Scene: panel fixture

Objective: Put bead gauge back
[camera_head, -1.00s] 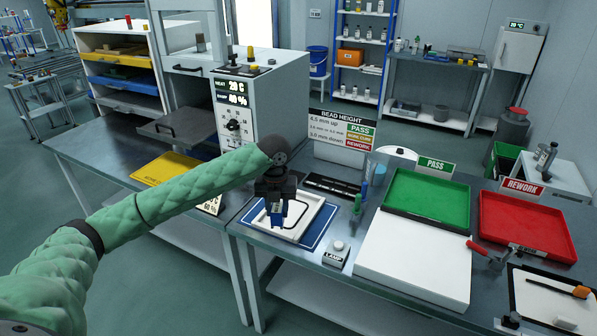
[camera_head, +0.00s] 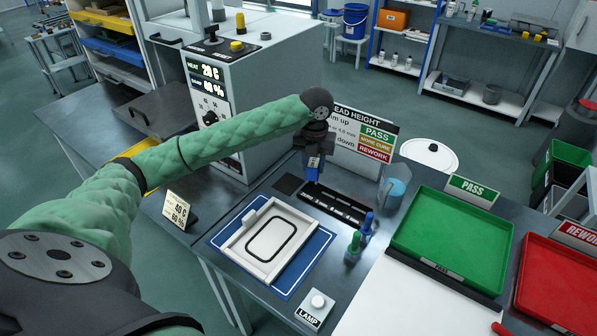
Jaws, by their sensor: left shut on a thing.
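My left gripper (camera_head: 312,152) is shut on the bead gauge (camera_head: 313,170), a small blue block that points down from the jaws. The gripper and gauge are over the back of the bench, at the far end of a long black holder (camera_head: 340,207). I cannot tell whether the gauge touches the holder. A white panel (camera_head: 243,240) with a black rounded bead loop lies on a blue mat (camera_head: 228,262) nearer to me. My right gripper is not in view.
A bead height sign (camera_head: 362,137) stands behind the gripper, and a grey heater cabinet (camera_head: 250,85) is to its left. Blue and green bottles (camera_head: 355,245), a lamp button (camera_head: 317,300) and a green PASS tray (camera_head: 450,240) are to the right.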

